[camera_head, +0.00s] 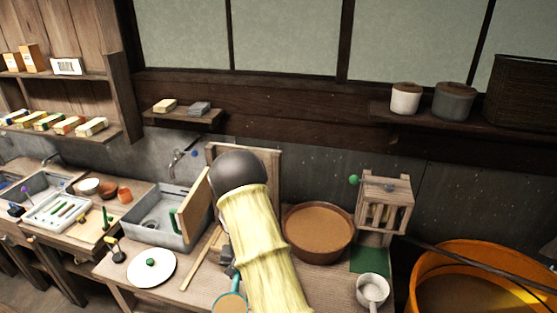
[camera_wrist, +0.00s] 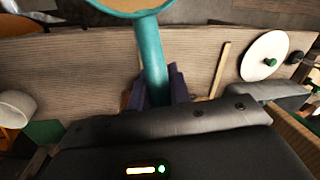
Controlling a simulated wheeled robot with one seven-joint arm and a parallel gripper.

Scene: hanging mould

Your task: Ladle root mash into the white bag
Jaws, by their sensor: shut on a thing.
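My gripper (camera_wrist: 158,88) is shut on the teal handle of a ladle (camera_wrist: 150,50), its purple fingers on either side. The ladle's bowl is cut off by the top edge of the wrist view and has a tan inside. In the head view the ladle's teal rim (camera_head: 243,297) shows at the bottom edge, with tan-brown inside, left of my yellow-sleeved arm. A wide brown pan (camera_head: 288,243) holds a smooth brown mass (camera_head: 318,221), perhaps the root mash. I cannot make out a white bag; pale shapes show inside the slatted wooden frame (camera_head: 398,190).
A white handled pot (camera_head: 372,291) stands at right beside a green mat (camera_head: 370,261). A large orange tub (camera_head: 425,265) is farther right. A sink (camera_head: 150,233) is at left.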

